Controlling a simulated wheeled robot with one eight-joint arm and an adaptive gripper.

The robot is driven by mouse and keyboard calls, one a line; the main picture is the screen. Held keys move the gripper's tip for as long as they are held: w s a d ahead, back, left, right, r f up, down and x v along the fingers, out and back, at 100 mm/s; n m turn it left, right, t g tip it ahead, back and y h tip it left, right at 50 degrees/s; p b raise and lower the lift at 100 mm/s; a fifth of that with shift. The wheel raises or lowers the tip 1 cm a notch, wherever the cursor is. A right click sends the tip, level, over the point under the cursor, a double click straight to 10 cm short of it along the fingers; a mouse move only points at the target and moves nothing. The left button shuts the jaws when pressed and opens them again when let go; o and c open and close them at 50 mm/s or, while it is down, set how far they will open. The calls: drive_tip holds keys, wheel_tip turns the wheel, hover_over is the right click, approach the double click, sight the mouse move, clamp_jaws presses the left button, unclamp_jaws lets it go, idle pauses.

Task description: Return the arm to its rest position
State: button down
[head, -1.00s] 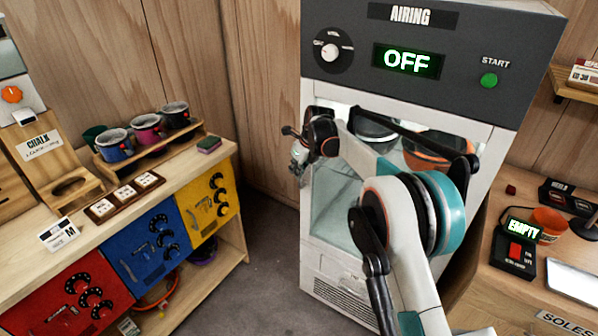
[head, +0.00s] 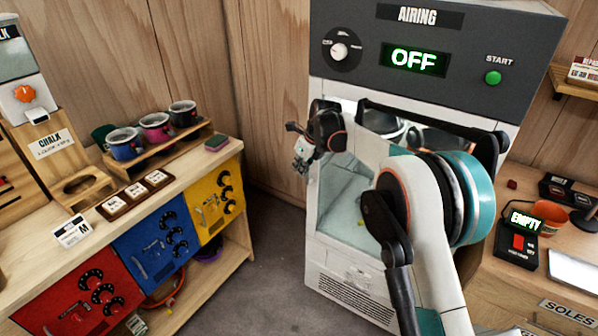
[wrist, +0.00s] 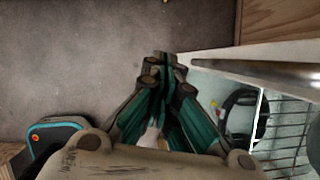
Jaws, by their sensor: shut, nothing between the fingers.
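My gripper (head: 300,161) hangs at the left front of the airing cabinet (head: 350,283) in the head view, beside its open front. In the wrist view my gripper (wrist: 160,62) has its fingers together with nothing between them, above the grey floor (wrist: 90,60). My arm is folded in front of the cabinet and hides part of its inside. Behind the arm, the tops of what look like bowls or cups show only in part.
The cabinet display (head: 414,60) reads OFF, with a green start button (head: 493,77). At left is a bench with red, blue and yellow (head: 213,205) panels and several cups. At right, a desk holds a device (head: 517,247) reading EMPTY. Floor between is clear.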

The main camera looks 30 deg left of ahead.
wheel_tip(320, 180, up, 6)
drive_tip(key=s+p, duration=0.1)
drive_tip(key=s, duration=0.1)
drive_tip(key=shift+s, duration=0.35)
